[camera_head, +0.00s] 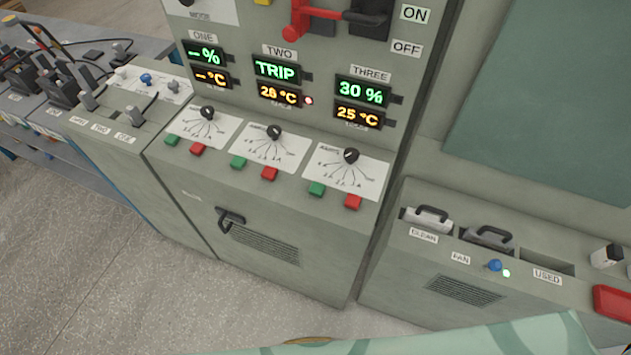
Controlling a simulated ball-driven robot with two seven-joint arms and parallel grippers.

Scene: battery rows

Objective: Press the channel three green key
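The channel three green key (317,189) sits on the sloped front ledge of the grey cabinet (285,210), left of the channel three red key (353,202). Above these keys is the channel three dial (351,155) on a white scale plate. The channel three display (362,91) reads 30 % in green, and the lower display (358,115) reads 25 °C in orange. Nothing covers the green key. Neither of my grippers shows in the head view.
Channel two's green key (238,162) and red key (270,173) lie to the left, with channel one's keys (171,140) farther left. A black door handle (230,219) sticks out below. The floor in front is clear.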

